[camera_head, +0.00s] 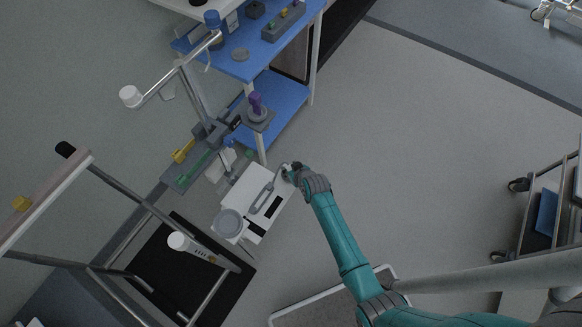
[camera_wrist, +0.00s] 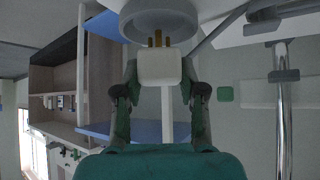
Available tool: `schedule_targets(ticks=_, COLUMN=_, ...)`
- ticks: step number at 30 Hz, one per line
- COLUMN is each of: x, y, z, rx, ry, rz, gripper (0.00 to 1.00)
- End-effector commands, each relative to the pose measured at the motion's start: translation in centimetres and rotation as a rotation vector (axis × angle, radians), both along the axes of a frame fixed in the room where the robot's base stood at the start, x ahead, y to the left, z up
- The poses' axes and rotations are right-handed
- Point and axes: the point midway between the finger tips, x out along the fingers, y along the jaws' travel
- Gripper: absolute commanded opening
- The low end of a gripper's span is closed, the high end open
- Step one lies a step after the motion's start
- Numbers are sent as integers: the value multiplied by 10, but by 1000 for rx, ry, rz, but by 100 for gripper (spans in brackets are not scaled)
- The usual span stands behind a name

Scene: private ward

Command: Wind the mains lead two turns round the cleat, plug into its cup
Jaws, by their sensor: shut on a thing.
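My gripper (camera_wrist: 160,88) is shut on the white mains plug (camera_wrist: 160,68), its two fingers on either side of it. The plug's brass pins point away from my palm, and a white strip, likely its lead, runs back between the fingers. A round grey-white part with a darker underside (camera_wrist: 160,18) is just beyond the pins; I cannot tell whether they touch. In the head view my gripper (camera_head: 290,172) is at the right end of a white device (camera_head: 275,185). A grey looped bar (camera_head: 262,194), possibly the cleat, and a round grey cup (camera_head: 229,223) show there. Lead turns cannot be made out.
A metal pole (camera_head: 196,92) with a clamped grey bracket rises behind the device. A blue trolley (camera_head: 240,65) carries small items at the back. A tubular-framed stand (camera_head: 110,230) is at left. Another trolley (camera_head: 540,215) is at far right. The middle floor (camera_head: 420,150) is clear.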

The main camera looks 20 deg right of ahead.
Motion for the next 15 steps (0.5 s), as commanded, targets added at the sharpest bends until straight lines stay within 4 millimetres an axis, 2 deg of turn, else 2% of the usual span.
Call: schedule_targets(ticks=15, x=0, y=0, z=-6, rx=1, ry=1, rz=-1, gripper=0)
